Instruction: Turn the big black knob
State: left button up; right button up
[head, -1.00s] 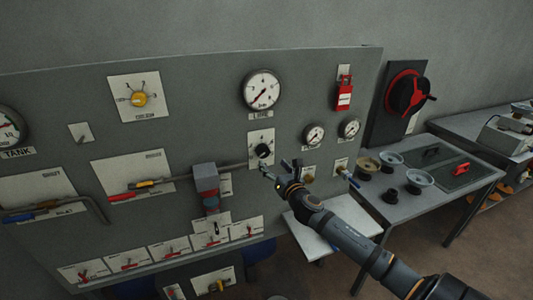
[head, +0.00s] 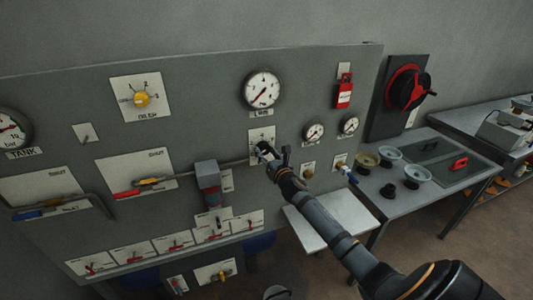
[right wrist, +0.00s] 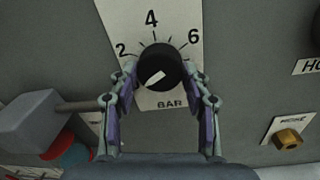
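The big black knob (right wrist: 160,68) sits on a white plate marked 2, 4, 6 and BAR in the right wrist view. Its white pointer mark lies slanted, lower at its left end. My right gripper (right wrist: 163,72) is open, with one finger on each side of the knob. Small gaps seem to show between fingertips and knob; I cannot tell whether either touches. In the head view my right gripper (head: 272,152) is at the panel and mostly hides the knob, below the large round gauge (head: 262,89). My left gripper is not in view.
A grey valve block (head: 207,176) with a pipe stands left of the knob plate. A yellow knob (head: 142,100) is at upper left. A side table (head: 372,207) with several round dishes stands right of the panel.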

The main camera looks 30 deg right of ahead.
jog(key=c, duration=0.4)
